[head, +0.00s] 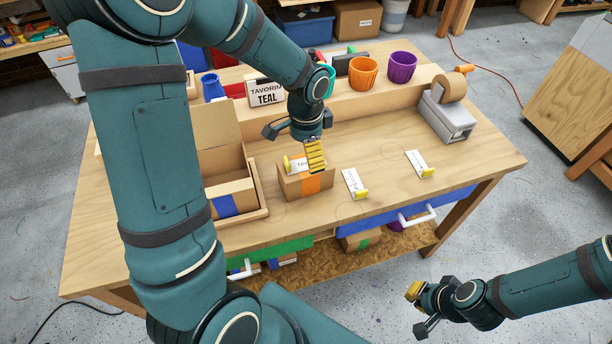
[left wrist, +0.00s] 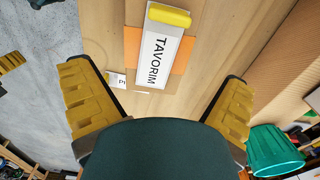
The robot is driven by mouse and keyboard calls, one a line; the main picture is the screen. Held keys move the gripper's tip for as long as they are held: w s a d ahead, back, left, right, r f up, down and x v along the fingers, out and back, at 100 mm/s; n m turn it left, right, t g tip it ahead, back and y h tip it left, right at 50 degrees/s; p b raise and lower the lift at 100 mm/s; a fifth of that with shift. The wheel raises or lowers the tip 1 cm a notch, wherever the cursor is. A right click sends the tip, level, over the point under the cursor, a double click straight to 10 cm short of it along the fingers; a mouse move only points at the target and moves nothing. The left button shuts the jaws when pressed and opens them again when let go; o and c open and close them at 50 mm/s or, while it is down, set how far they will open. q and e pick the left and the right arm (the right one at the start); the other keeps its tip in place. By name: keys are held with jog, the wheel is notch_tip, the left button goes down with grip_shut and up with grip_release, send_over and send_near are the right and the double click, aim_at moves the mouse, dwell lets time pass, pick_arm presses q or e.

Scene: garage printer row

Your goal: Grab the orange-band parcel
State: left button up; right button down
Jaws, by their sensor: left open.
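The orange-band parcel (head: 291,187) is a brown box with an orange band, standing near the front middle of the bench. A white tag (left wrist: 160,52) with a yellow grip, reading TAVORIM, lies on its top across the band. My left gripper (head: 312,158) is open just above the parcel and hides part of it. In the left wrist view the orange band (left wrist: 132,45) shows ahead, between the lines of the two yellow-padded fingers, with nothing gripped. My right gripper (head: 418,308) appears open and empty, off the bench's front right.
An open carton (head: 258,190) with a blue-band parcel (head: 236,204) stands to the left. Two white tags (head: 352,182) (head: 415,160) lie to the right. A tape dispenser (head: 447,118), orange cup (head: 363,74) and purple cup (head: 402,66) stand behind. The bench's right side is mostly clear.

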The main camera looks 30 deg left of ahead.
aim_at(306, 163)
pick_arm(q)
jog(key=shift+s+f+b, duration=0.2)
jog(key=shift+f+b, duration=0.7)
jog(key=shift+f, duration=2.05)
jog(key=shift+c, duration=0.3)
jog(key=c, duration=1.1)
